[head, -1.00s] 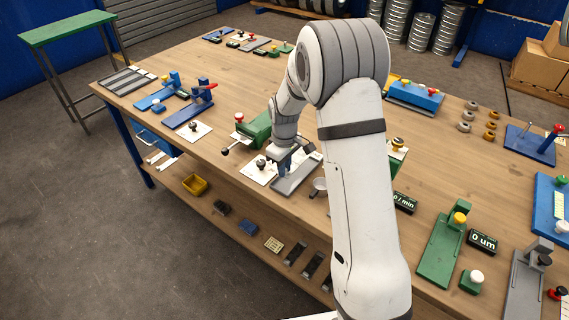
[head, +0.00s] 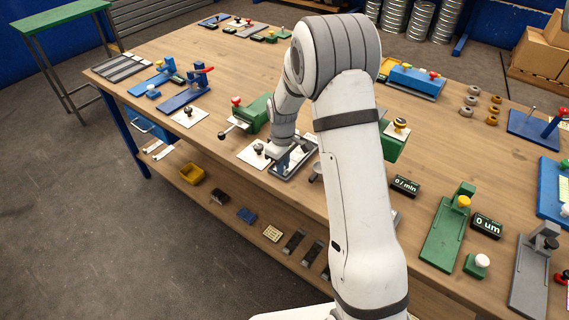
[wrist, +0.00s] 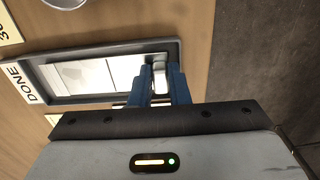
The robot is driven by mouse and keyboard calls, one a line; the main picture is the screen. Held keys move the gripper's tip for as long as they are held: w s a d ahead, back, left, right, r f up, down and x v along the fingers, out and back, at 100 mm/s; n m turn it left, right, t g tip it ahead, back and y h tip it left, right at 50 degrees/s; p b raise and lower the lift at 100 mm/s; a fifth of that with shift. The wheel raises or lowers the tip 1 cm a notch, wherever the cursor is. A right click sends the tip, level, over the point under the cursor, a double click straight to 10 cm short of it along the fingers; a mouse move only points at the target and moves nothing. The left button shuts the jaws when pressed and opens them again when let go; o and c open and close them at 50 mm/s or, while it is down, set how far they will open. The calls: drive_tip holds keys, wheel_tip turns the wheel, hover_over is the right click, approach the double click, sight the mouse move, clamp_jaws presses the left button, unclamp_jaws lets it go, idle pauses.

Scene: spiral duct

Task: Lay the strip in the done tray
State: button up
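The done tray (wrist: 174,45) is a shallow grey tray with a DONE label at its left end in the wrist view. In the head view the done tray (head: 270,172) lies near the table's front edge, partly behind my arm. The bright, pale strip (wrist: 82,77) shows within the tray's rim, lengthwise; whether it touches the floor is unclear. My gripper (wrist: 160,80) is at the tray's right end, low, with its blue fingers on either side of a pale block at the strip's end. They appear shut on it. In the head view my gripper (head: 281,152) is mostly hidden by the wrist.
A white plate with a dark knob (head: 258,150) lies just left of the tray. A green device (head: 256,112) stands behind it. A round metal cup (head: 315,172) is close on the right. The table's front edge is near.

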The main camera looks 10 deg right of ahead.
drive_tip(key=o, duration=0.5)
drive_tip(key=shift+s, duration=0.1)
drive_tip(key=shift+c, duration=1.1)
drive_tip(key=shift+o, duration=0.3)
